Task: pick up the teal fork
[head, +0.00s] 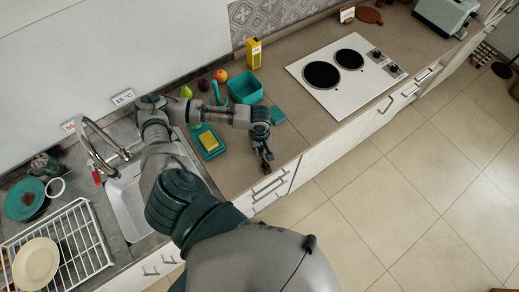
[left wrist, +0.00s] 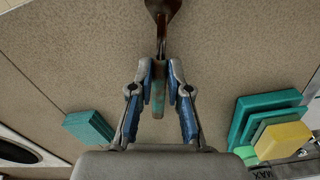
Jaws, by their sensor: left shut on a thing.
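My left gripper (head: 266,156) is above the counter near its front edge in the head view. In the left wrist view its blue-padded fingers (left wrist: 159,88) are closed around the handle of a slim utensil, which I take to be the teal fork (left wrist: 158,98). The held end looks worn teal. The other end is dark brown and wider, runs away from the gripper and is cut off at the top edge, so I see no tines. I cannot tell whether it touches the counter. My right gripper is not in view.
A teal container (head: 245,88), fruit and a yellow box (head: 254,53) stand behind. The sink (head: 128,205) is left, the cooktop (head: 340,85) right.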

